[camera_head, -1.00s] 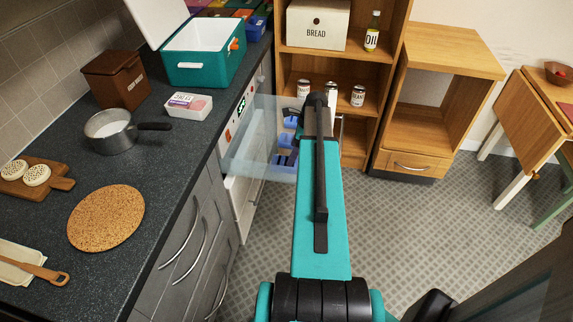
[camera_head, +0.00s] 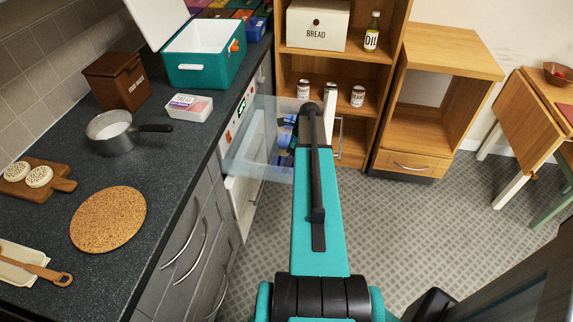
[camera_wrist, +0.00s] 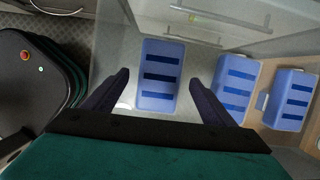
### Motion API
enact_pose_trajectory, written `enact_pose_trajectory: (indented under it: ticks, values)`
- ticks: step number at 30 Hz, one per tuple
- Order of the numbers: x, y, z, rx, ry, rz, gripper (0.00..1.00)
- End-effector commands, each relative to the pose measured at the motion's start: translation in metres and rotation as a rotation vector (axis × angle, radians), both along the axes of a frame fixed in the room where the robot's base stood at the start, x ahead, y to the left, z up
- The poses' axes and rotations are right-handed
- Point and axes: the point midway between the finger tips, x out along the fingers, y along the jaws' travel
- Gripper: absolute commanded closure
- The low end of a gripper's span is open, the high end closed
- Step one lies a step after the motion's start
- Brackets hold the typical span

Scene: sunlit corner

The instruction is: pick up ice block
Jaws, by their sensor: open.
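Several blue ice blocks with dark blue stripes lie in a clear drawer (camera_head: 250,152) pulled out from the counter front. In the wrist view one ice block (camera_wrist: 158,90) sits between and beyond my open fingers, its long side running along them. My gripper (camera_wrist: 159,82) is empty, with a finger on each side of this block in the picture. I cannot tell how far above it the fingers are. Two more blocks (camera_wrist: 235,85) (camera_wrist: 292,98) lie to the right.
The drawer's clear walls surround the blocks. The counter (camera_head: 170,185) holds a saucepan (camera_head: 112,135), a cork mat (camera_head: 108,218) and a teal cool box (camera_head: 204,58). A wooden shelf (camera_head: 345,70) stands behind the drawer. Tiled floor is open to the right.

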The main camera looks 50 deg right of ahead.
Motion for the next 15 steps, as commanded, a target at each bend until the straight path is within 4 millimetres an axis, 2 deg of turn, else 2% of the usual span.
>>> enact_pose_trajectory:
  ticks: [6, 15]
  values:
    - [0.003, 0.002, -0.014, 0.0, 0.0, 0.0, 0.22]
    - [0.004, 0.002, -0.016, -0.001, -0.001, 0.0, 0.22]
